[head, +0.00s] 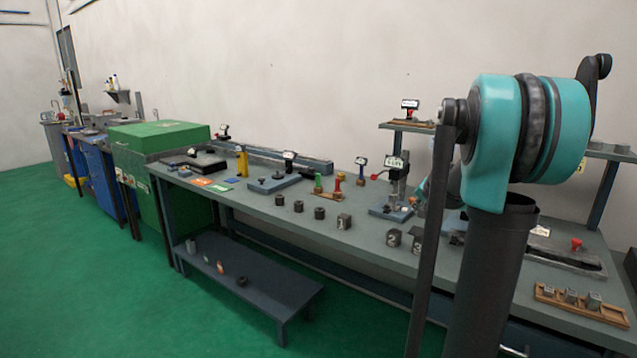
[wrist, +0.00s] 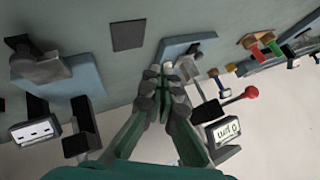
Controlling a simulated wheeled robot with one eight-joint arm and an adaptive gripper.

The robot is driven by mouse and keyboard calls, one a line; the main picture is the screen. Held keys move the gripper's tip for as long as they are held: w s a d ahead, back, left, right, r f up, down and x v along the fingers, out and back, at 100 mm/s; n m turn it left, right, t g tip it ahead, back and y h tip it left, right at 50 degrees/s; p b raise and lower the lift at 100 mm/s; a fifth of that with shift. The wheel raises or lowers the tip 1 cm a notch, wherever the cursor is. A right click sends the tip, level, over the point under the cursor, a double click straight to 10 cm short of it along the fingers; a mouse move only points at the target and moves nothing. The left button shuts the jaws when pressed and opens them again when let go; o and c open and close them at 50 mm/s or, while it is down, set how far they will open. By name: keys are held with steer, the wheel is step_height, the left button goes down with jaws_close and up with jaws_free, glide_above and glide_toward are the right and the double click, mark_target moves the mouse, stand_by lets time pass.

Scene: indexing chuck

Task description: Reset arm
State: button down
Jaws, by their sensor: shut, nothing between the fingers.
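My gripper (wrist: 165,72) is shut and empty in the wrist view, its fingertips together in front of a light blue base plate (wrist: 200,38). Dark parts of a fixture on that plate are partly hidden behind the fingers. A lever with a red ball knob (wrist: 251,92) and a small display (wrist: 222,131) are to the right of the fingers. In the head view, a fixture on a blue plate with an upright post and display (head: 396,165) stands on the bench, left of my teal arm. My arm hides the gripper tips there. I cannot tell which part is the chuck.
The long grey bench (head: 350,222) carries several dark cylinders and numbered blocks (head: 343,221) along its front. A wooden tray (head: 582,305) with small blocks is at the right. A green cabinet (head: 160,150) stands left. A low shelf (head: 265,285) sits below; green floor is open in front.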

steer(key=s+a+f+n+g, duration=0.1)
steer(key=s+a+f+n, duration=0.2)
steer(key=s, duration=0.9)
steer(key=s+a+f+n+g, duration=0.2)
steer(key=s+a+f, duration=0.4)
steer(key=s+f, duration=0.3)
steer(key=s+a+f+n+g, duration=0.1)
steer(key=s+a+f+n, duration=0.2)
steer(key=s, duration=1.2)
step_height(320, 180, down, 3)
steer(key=a, duration=0.2)
steer(key=shift+s+a+n+g, duration=0.3)
steer(key=shift+s+n+g, duration=0.05)
steer(key=shift+n+g, duration=0.05)
